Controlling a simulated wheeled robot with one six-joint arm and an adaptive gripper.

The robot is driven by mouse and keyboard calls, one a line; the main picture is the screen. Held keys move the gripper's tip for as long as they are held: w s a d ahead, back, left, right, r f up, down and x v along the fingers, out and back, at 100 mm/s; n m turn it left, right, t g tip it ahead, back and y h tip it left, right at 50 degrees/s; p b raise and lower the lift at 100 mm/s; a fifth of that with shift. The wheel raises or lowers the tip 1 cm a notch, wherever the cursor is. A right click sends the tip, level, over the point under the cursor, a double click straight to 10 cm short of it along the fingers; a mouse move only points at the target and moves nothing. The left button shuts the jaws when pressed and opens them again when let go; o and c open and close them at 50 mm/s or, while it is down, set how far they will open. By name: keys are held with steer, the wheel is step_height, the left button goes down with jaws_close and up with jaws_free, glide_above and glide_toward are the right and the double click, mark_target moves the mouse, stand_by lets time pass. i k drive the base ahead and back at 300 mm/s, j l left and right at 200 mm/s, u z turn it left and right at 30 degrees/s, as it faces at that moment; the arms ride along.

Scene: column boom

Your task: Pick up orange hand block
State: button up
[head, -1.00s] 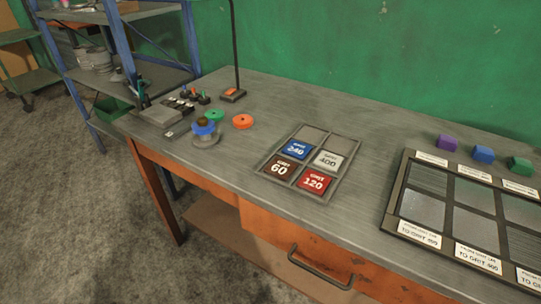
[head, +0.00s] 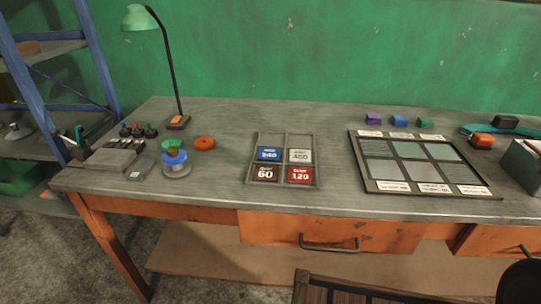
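An orange block (head: 481,140), the likely orange hand block, sits at the right of the grey workbench (head: 225,190). It is just beyond the right back corner of the black-framed sample panel (head: 497,195) and beside a teal item (head: 470,129). Purple (head: 374,118), blue (head: 399,121) and green (head: 425,123) blocks stand in a row behind the panel, to the left of the orange one. My gripper is not in view.
An orange disc (head: 204,143) and a blue-topped pot (head: 176,164) are at the left, near a green lamp (head: 140,18). A grit tray (head: 284,134) lies mid-bench. A grey box (head: 526,165) stands at the right edge. A brown slatted object (head: 345,292) is in front of the bench.

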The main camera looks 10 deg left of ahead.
mark_target(479, 141)
steer(key=i+j+u, duration=0.1)
steer(key=j, duration=0.3)
steer(key=i+j+u, duration=0.1)
steer(key=j, duration=0.3)
steer(key=i+j, duration=0.25)
steer(key=j+u, duration=0.05)
steer(key=j, duration=0.05)
